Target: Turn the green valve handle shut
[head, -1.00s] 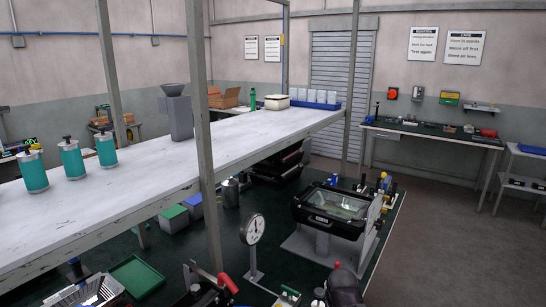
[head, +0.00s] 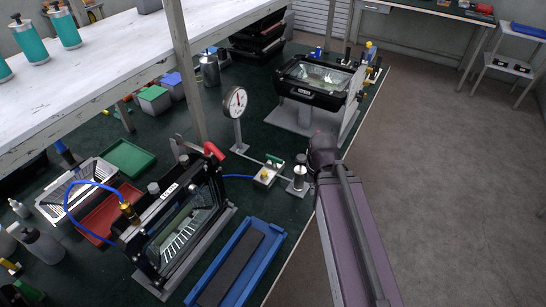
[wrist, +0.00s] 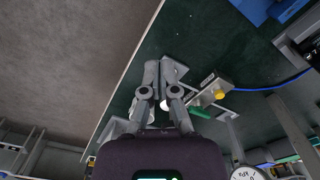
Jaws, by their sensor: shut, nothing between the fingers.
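The green valve handle (head: 274,160) is a short bar on a small pale valve block with a yellow knob (head: 264,175), on the dark green bench top. In the wrist view the green handle (wrist: 201,112) lies right of my fingers, with the yellow knob (wrist: 219,94) beyond it. My gripper (wrist: 160,68) is shut and empty, apart from the handle. In the head view my purple arm comes up from the lower right and hides most of the gripper, which is right of the valve block.
A metal cylinder (head: 299,177) stands between the block and my arm. A dial gauge (head: 235,102) stands behind the block. The floor at right is clear.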

